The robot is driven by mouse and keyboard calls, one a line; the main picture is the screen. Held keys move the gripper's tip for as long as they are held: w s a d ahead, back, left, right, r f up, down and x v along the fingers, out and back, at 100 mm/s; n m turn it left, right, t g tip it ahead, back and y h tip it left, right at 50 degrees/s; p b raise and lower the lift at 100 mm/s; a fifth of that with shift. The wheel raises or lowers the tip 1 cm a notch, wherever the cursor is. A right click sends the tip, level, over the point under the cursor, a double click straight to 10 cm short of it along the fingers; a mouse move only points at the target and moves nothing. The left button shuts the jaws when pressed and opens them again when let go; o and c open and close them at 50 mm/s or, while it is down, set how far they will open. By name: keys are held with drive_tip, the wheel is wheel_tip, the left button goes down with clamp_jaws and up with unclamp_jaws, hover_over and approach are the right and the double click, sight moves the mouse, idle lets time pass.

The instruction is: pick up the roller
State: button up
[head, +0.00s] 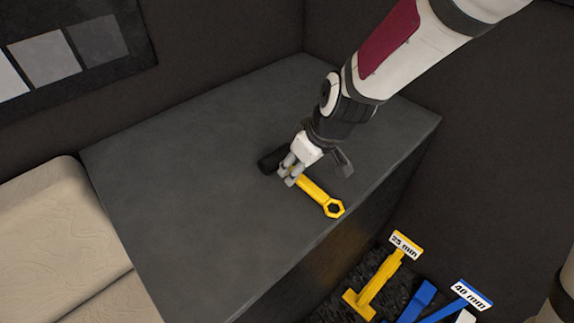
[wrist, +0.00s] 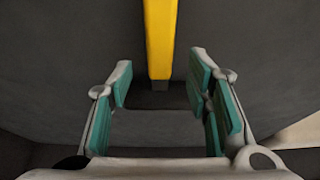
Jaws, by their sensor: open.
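The roller (head: 316,196) looks like a yellow handle with a hexagonal ring at its near end, lying on the dark grey table top (head: 190,190). A black cylinder (head: 271,161) shows at its other end, partly behind my gripper. My gripper (head: 290,173) is over the handle close to the black end and hides part of it. In the wrist view, the yellow bar (wrist: 160,40) comes in from the top and ends in a small dark part, centred between the fingers. The fingers of my gripper (wrist: 161,70) are spread with green pads, and neither visibly touches the bar.
Below the table's right edge is a dark bin holding a yellow tool labelled 25 mm (head: 377,280) and blue tools labelled 40 mm (head: 472,294). A beige seat (head: 55,230) adjoins the table's left side. Grey swatches (head: 45,58) hang at upper left. Most of the table is clear.

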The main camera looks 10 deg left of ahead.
drive_tip(key=shift+x, duration=1.1)
clamp_jaws()
drive_tip(key=shift+r, duration=0.15)
drive_tip(key=shift+r+p, duration=0.45)
drive_tip(key=shift+r, duration=0.15)
drive_tip(key=v, duration=0.1)
drive_tip(key=p+v, duration=0.1)
drive_tip(key=shift+s+r+p, duration=0.25)
drive_tip(key=shift+s+p, duration=0.05)
drive_tip(key=s+d+p, duration=0.1)
drive_tip(key=s, duration=0.3)
drive_tip(key=s+d+r+p, duration=0.1)
drive_tip(key=s+d+p, duration=0.1)
drive_tip(key=s, duration=0.2)
drive_tip(key=s+d+p, duration=0.1)
drive_tip(key=s, duration=0.3)
drive_tip(key=shift+s+d+r+p, duration=0.1)
drive_tip(key=shift+d+r+p, duration=0.15)
drive_tip(key=shift+p, duration=0.1)
drive_tip(key=shift+s+d+f+p, duration=0.1)
drive_tip(key=shift+s+d+p, duration=0.05)
drive_tip(key=shift+s+p, duration=0.3)
drive_tip(key=shift+s+d+f+p, duration=0.1)
drive_tip(key=shift+s+d+p, duration=0.1)
drive_tip(key=shift+s+p, duration=0.25)
